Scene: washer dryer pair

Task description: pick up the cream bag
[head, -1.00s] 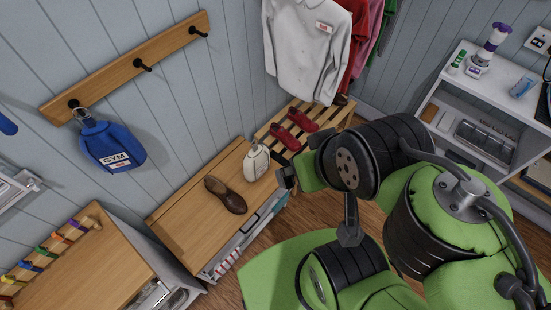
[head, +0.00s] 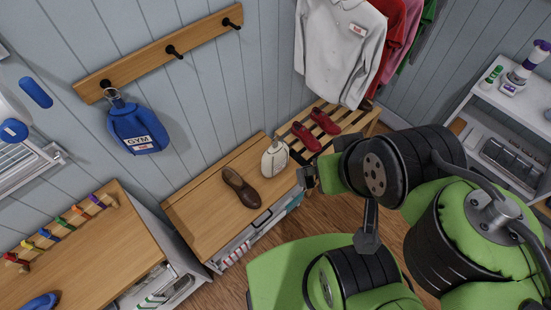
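The cream bag (head: 274,160) is a small, pale, upright thing with a loop or handle at its top. It stands on the right end of the wooden bench top, beside a brown shoe (head: 240,187). My gripper (head: 306,178) is just to the right of the bag in the head view, and a small gap shows between them. The gripper is small and dark here and partly blends with my arm, so its fingers cannot be made out.
The wooden bench (head: 205,215) has an open shelf below. Red shoes (head: 318,130) rest on a slatted rack behind the bag. A blue gym bag (head: 137,127) hangs on the wall. A wooden-topped cabinet (head: 95,255) stands left, a white shelf unit (head: 500,110) right.

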